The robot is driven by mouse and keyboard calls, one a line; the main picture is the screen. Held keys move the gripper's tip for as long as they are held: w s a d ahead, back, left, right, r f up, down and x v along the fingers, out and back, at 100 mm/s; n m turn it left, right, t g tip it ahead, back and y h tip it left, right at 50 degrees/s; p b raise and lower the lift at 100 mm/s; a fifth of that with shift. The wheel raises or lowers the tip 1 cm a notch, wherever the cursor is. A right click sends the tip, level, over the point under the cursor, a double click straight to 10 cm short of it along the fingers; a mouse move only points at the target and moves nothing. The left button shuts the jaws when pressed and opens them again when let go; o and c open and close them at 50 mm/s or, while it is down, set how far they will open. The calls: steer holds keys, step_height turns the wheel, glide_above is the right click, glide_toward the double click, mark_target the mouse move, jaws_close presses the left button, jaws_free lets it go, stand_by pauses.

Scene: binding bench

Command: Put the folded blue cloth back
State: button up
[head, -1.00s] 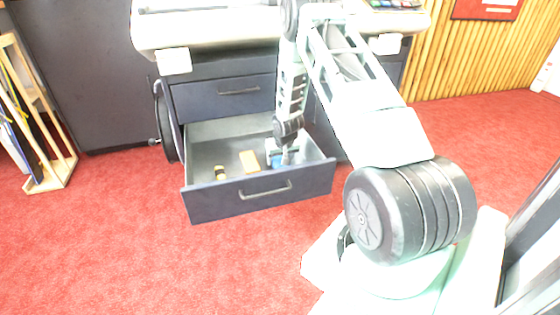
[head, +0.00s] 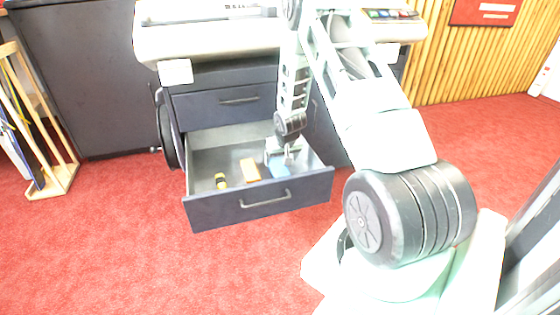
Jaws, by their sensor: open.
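The folded blue cloth (head: 280,172) lies in the open lower drawer (head: 262,201), toward its right side. My gripper (head: 289,160) reaches down into the drawer just above and behind the cloth. Its jaws are open. The gripper hides part of the cloth, and I cannot tell whether the fingers touch it.
An orange-tan block (head: 250,170) and a small yellow and black item (head: 221,181) lie in the drawer, left of the cloth. The upper drawer (head: 225,103) is shut. A wooden rack (head: 56,180) stands at the far left. Red carpet in front is clear.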

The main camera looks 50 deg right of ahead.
steer(key=p+v, duration=0.2)
steer(key=v, duration=0.5)
steer(key=a+r+n+y, duration=0.15)
steer(key=a+r, duration=0.25)
steer(key=a, duration=0.5)
steer(key=a+r+n, duration=0.2)
steer(key=a+r, duration=0.2)
steer(key=a, duration=0.6)
steer(key=a+r+n+y, duration=0.15)
steer(key=a+r, duration=0.25)
steer(key=a, duration=0.5)
steer(key=s+a+r+n+g, duration=0.2)
steer(key=s+a+r+n, duration=0.25)
steer(key=s+a, duration=0.6)
steer(key=s+a+r+n+g, duration=0.1)
steer(key=s+a+r+n, duration=0.1)
steer(key=s, duration=0.5)
steer(key=s+a+r+n, duration=0.2)
steer(key=s+a, duration=0.3)
steer(key=s, duration=0.3)
steer(key=shift+s+a+r+g, duration=0.15)
steer(key=shift+s+a+g, duration=0.1)
steer(key=shift+a+g, duration=0.15)
steer(key=shift+r+n, duration=0.1)
steer(key=shift+n, duration=0.15)
step_height(320, 180, up, 38)
steer(key=p, duration=3.8)
steer(key=shift+r+p, duration=0.2)
steer(key=shift+p, duration=0.1)
